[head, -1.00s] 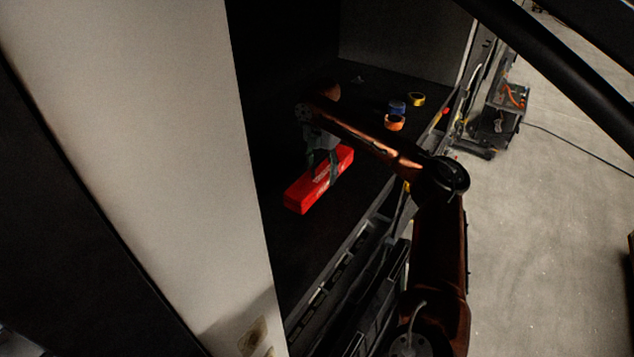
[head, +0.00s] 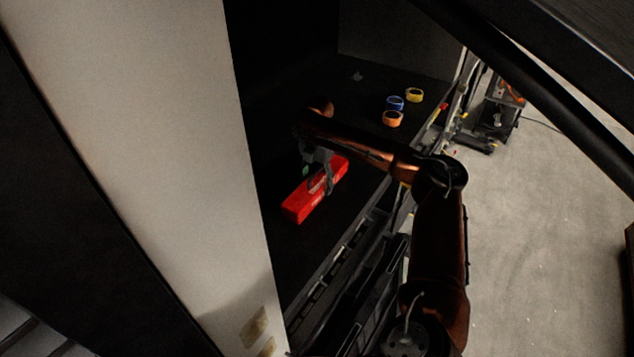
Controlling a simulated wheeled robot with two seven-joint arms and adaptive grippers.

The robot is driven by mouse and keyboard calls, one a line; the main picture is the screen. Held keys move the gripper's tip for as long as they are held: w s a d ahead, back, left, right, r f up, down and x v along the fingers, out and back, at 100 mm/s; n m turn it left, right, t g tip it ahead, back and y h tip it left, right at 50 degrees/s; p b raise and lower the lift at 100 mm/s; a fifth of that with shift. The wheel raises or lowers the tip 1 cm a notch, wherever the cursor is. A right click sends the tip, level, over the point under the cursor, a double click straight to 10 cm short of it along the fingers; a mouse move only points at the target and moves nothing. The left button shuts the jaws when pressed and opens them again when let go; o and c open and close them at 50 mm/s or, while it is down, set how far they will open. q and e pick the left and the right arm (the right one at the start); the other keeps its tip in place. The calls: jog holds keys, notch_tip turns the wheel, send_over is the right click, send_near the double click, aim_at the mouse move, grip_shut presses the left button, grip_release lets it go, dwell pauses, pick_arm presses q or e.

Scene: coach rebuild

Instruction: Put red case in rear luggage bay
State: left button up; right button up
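The red case (head: 301,206) is a long red box with pale markings on its side. It is inside a dark compartment, lying diagonally over the dark floor (head: 365,155). I cannot tell whether it touches the floor or hangs just above it. My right gripper (head: 323,184) reaches down from above, with its fingers around the middle of the case, and appears shut on it. The fingers hide part of the case's top. My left gripper is not in view.
Blue (head: 395,103), yellow (head: 413,95) and orange (head: 392,118) tape rolls lie on the compartment floor behind the case. A pale panel (head: 150,150) stands close on the left. A dark bar crosses the upper right. Equipment (head: 497,115) stands on the concrete outside.

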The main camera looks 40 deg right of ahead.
jog(key=shift+o, duration=1.3)
jog(key=shift+s+d, duration=0.1)
jog(key=shift+s, duration=0.05)
jog(key=shift+r, duration=0.3)
notch_tip(320, 180, up, 10)
jog(key=b, duration=0.3)
jog(key=shift+r, duration=0.8)
jog(key=shift+f, duration=0.1)
